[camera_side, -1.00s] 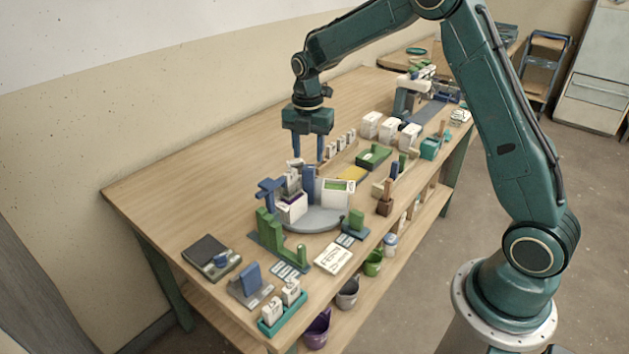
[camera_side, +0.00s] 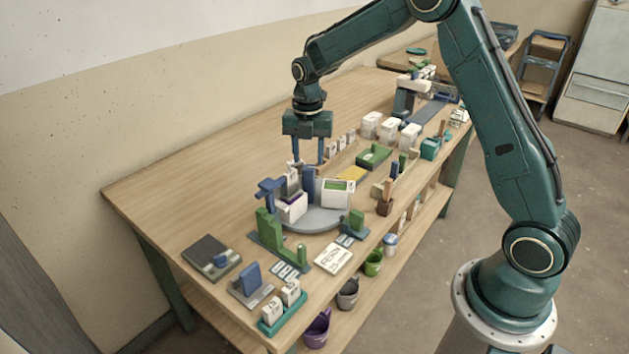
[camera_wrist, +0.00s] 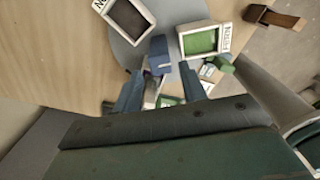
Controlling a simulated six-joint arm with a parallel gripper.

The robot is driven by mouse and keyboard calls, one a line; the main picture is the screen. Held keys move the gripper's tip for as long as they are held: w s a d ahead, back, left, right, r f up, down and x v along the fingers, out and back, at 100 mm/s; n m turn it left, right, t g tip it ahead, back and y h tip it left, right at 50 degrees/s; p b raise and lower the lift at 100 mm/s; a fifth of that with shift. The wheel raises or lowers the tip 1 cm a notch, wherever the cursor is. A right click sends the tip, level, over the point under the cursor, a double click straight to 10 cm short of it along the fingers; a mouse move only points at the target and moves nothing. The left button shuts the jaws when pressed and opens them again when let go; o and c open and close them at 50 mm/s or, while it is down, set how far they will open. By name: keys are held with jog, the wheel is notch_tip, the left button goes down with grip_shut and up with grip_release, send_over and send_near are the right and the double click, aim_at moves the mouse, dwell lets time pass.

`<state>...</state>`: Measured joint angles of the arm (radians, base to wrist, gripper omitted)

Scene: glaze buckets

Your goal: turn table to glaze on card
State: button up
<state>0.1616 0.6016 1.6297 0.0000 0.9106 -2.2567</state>
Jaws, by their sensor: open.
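The grey round turntable (camera_side: 318,222) stands mid-table with a blue post (camera_side: 308,184) near its middle. A white bucket with green glaze (camera_side: 337,193) is on its right side; it also shows in the wrist view (camera_wrist: 203,40). Another white bucket (camera_side: 291,208) with a purple trace sits at the front left. A bucket with dark glaze (camera_wrist: 127,18) is at the top of the wrist view. A white card (camera_side: 333,258) with handwriting, seemingly "FERN", lies in front. My gripper (camera_side: 308,161) is open and empty, pointing down above the turntable's back, its fingers either side of the post in the wrist view.
A green stepped block (camera_side: 268,230) and a blue stand (camera_side: 268,190) rise left of the turntable. White jars (camera_side: 371,124) and a green tray (camera_side: 373,157) stand behind right. A scale-like dark plate (camera_side: 210,257) lies at front left. The table's left back is bare.

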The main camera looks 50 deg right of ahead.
aim_at(309, 167)
jog(key=shift+f, duration=1.7)
grip_shut()
jog(key=shift+m, duration=0.3)
jog(key=m, duration=0.5)
jog(key=shift+m, duration=1.2)
